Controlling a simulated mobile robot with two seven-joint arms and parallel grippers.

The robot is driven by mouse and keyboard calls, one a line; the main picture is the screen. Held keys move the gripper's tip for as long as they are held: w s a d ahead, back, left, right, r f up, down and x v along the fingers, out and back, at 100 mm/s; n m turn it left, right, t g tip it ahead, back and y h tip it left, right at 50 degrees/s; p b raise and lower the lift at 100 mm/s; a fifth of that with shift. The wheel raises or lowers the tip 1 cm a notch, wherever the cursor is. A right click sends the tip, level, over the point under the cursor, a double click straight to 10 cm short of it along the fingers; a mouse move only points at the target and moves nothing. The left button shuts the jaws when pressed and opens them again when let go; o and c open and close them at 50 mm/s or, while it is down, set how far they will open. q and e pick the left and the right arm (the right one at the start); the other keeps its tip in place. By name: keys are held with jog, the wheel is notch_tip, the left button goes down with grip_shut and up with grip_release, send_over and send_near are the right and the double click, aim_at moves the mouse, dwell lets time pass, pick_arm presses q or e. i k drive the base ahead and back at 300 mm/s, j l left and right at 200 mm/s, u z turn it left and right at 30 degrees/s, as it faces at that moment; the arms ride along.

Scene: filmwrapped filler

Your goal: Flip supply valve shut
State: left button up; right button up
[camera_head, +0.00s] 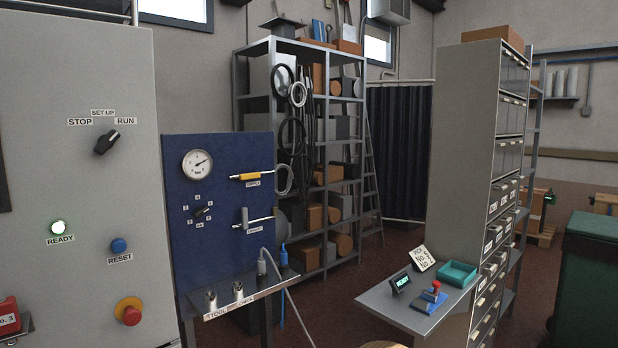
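The supply valve (250,177) is on a blue panel (222,150) left of centre. Its yellow handle lies roughly level, in line with its short pipe, above a label that reads SUPPLY. Below it is the exhaust valve (245,217), whose grey handle stands upright, across its pipe. A round white pressure gauge (197,164) sits at the panel's upper left; its exact reading is too small to tell. Neither of my grippers is in view.
A grey cabinet (75,180) with a selector knob, lit READY lamp, RESET button and red emergency button stands at the left. A narrow ledge (245,292) with metal fittings juts out below the panel. A side shelf (415,318) juts out at the right.

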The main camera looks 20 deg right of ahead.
aim_at(252, 175)
jog(key=l+z, duration=0.2)
jog(key=i+u, duration=0.15)
jog(key=i, duration=0.4)
jog(key=i+l+u, duration=0.1)
jog(key=i, duration=0.5)
jog(key=i+l+u, duration=0.15)
jog(key=i, duration=0.4)
